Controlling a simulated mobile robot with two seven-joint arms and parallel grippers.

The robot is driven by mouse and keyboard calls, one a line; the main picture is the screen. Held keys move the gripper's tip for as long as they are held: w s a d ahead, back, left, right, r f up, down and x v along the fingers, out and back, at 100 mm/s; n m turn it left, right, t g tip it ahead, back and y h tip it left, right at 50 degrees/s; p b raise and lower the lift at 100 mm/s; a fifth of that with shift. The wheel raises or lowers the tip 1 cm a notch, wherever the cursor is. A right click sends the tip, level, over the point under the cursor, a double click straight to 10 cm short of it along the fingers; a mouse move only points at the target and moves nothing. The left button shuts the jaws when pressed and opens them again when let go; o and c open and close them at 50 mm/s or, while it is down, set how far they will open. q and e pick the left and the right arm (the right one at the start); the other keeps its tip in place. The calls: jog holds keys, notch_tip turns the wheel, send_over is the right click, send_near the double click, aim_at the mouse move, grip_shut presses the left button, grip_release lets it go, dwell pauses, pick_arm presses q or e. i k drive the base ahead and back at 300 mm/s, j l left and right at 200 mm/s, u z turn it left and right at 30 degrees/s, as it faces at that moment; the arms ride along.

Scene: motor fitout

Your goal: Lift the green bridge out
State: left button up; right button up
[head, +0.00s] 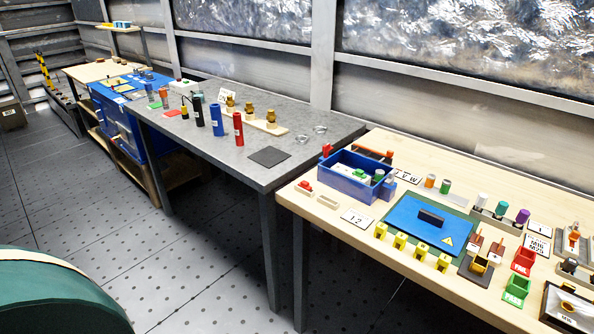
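No clearly recognisable green bridge shows; several green pieces are small in the head view. An open blue box (342,189) stands on the light wooden table on the right. Inside it are a white block with a green part (361,177) on it and a green-topped cylinder (378,175). I cannot tell whether either is the bridge. The box's near wall hides its floor. Neither of my grippers is in view.
A blue plate with a black handle (431,218) lies right of the box, with several yellow clips (400,240) along its front. A grey table (200,143) holds cylinders. The floor (190,270) in front is clear.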

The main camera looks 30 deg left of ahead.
aim_at(358, 173)
jog(key=u, duration=0.5)
jog(key=i+j, duration=0.2)
jog(key=i+j+z, duration=0.45)
jog(key=i+j, duration=0.2)
jog(key=j, duration=0.25)
